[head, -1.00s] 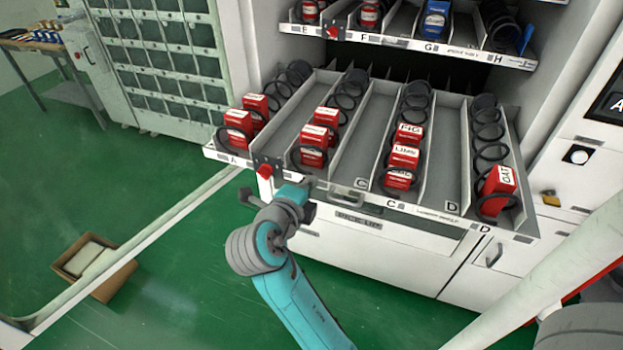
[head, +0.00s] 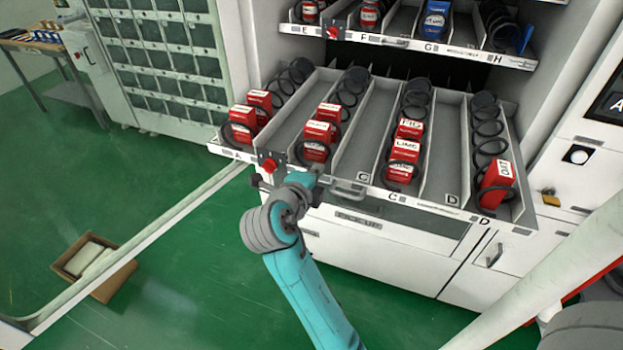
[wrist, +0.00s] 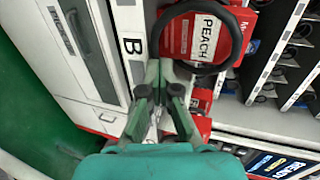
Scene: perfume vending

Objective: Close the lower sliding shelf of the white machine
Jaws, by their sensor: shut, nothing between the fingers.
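The lower sliding shelf (head: 427,205) of the white machine (head: 400,255) is pulled out past the machine's front. It holds red boxes and black spiral coils in lanes. My gripper (head: 316,178) is at the shelf's front edge, between the red knob (head: 268,164) and the grey handle (head: 345,190). In the wrist view my gripper (wrist: 160,80) is shut and empty, its fingertips at the shelf's front strip beside the "B" label (wrist: 132,46). It appears to touch the strip, but the exact contact is hidden. A red "PEACH" box (wrist: 203,38) sits just behind the strip.
The upper shelf (head: 400,42) sits above and further back. A locker cabinet (head: 165,60) stands at the left. An open cardboard box (head: 95,265) lies on the green floor. A pale post (head: 560,265) crosses the lower right. The floor at left is mostly clear.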

